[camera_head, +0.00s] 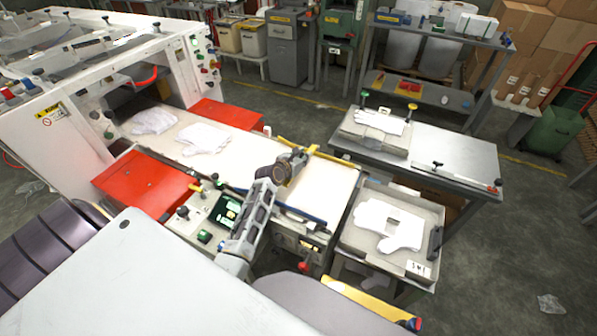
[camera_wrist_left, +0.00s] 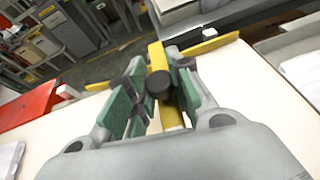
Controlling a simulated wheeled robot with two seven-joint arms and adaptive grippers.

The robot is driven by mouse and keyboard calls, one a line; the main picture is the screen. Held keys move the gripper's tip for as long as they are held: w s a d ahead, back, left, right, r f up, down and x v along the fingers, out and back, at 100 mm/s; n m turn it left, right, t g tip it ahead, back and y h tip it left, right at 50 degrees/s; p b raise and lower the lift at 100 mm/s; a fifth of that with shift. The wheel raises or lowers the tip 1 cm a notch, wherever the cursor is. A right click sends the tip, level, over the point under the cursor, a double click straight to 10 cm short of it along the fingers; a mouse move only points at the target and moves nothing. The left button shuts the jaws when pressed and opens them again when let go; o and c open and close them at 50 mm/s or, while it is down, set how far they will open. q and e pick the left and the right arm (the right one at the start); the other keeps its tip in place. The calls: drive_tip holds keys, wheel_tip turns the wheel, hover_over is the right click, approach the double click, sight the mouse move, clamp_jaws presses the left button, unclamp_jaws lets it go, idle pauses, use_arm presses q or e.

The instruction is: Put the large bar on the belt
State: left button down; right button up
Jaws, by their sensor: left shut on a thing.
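My left gripper (camera_head: 294,160) reaches over the near end of the white belt (camera_head: 325,190). It is shut on a yellow bar (camera_head: 310,150), which is partly hidden by the fingers. In the left wrist view the green-padded fingers (camera_wrist_left: 155,100) close around the bar (camera_wrist_left: 156,56) and its black knob (camera_wrist_left: 158,84). Yellow lengths extend to both sides beyond the fingers, above or at the belt's far edge; I cannot tell whether they touch it. White gloves (camera_head: 153,121) lie farther up the belt. My right gripper is not in view.
Red panels (camera_head: 147,183) flank the belt beside the white machine (camera_head: 60,125). A control panel (camera_head: 215,212) stands on the near side. A grey tray (camera_head: 350,235) with a white glove shape and a metal table (camera_head: 450,155) stand to the right.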

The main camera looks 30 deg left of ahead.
sight(284, 183)
use_arm(q)
drive_tip(key=shift+f+b, duration=0.6)
drive_tip(key=shift+f, duration=3.3)
drive_tip(key=c, duration=1.3)
unclamp_jaws()
drive_tip(key=shift+f, duration=0.1)
drive_tip(key=shift+o, duration=0.2)
drive_tip(key=shift+s, duration=0.1)
drive_tip(key=shift+s+r, duration=0.15)
drive_tip(key=shift+r, duration=0.05)
drive_tip(key=shift+p+v, duration=0.5)
drive_tip(key=shift+v, duration=5.25)
